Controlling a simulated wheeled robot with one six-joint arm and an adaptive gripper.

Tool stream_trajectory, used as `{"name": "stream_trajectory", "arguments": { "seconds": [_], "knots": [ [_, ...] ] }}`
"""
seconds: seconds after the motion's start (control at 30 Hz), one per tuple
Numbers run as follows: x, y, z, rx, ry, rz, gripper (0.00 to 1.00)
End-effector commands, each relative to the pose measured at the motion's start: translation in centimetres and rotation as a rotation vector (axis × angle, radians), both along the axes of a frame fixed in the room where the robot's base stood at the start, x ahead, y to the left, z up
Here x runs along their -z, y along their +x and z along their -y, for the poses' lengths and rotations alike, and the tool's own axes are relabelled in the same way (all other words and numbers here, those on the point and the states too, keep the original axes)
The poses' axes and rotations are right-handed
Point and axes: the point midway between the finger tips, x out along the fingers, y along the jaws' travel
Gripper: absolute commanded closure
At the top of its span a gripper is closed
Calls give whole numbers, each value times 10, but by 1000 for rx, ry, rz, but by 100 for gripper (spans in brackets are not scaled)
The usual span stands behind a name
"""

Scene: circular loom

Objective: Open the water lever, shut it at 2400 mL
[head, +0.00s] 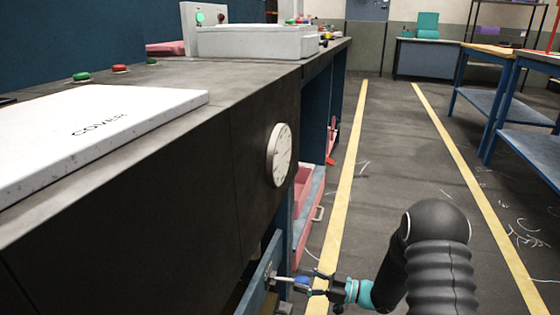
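A small lever (284,279), a pale metal rod with a blue part (302,281) at its end, sticks out from a blue panel (262,272) low at the bench's side. My gripper (312,284) is right at the lever's outer end, coming from the right. The fingers are small and dark here, and I cannot tell whether they are closed on the blue part or only beside it. A round white dial (279,155) with dark marks is on the bench's dark side face, above the lever. It is seen at a slant, and its reading is too small to make out.
A white board marked COVER (90,130) lies on the dark bench top, with green (81,76) and red (120,69) buttons behind it. Pink bins (304,196) sit under the bench.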

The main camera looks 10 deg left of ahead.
Motion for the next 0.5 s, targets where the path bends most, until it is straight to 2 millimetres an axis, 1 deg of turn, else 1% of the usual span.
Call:
{"name": "stream_trajectory", "arguments": {
  "seconds": [0.03,0.1,0.13,0.5],
  "knots": [
    [2,11,1,1,0,3,50],
    [3,24,2,0,0,3,50],
    [2,26,2,0,-1,1,50],
    [0,15,1,0,-1,-2,50]
  ]
}}
